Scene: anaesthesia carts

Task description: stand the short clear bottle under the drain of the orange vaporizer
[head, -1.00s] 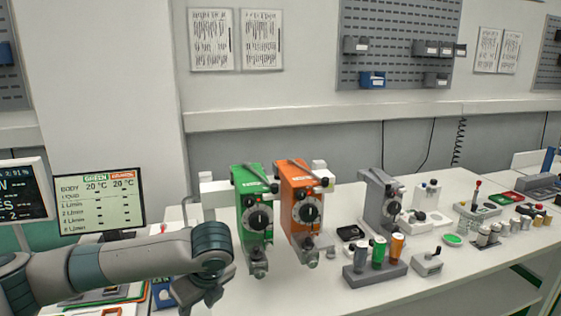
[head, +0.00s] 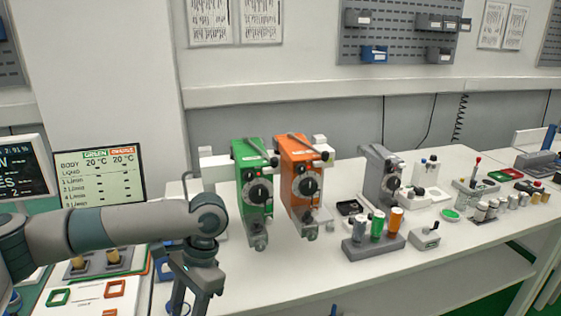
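The orange vaporizer (head: 306,183) stands on the white bench, right of the green vaporizer (head: 254,190). Its drain (head: 311,232) sticks out low at the front, and I see no bottle under it. I cannot make out a short clear bottle anywhere in the head view. My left gripper (head: 190,303) is at the lower left, in front of and left of the green vaporizer. It points down, its fingers apart with nothing visible between them; the tips are near the bottom edge. My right gripper is not in view.
A grey vaporizer (head: 382,178) stands further right, behind a rack (head: 374,244) of coloured cylinders. A monitor (head: 100,174) is at the left, above a board with green and orange square frames (head: 115,289). The bench front before the vaporizers is clear.

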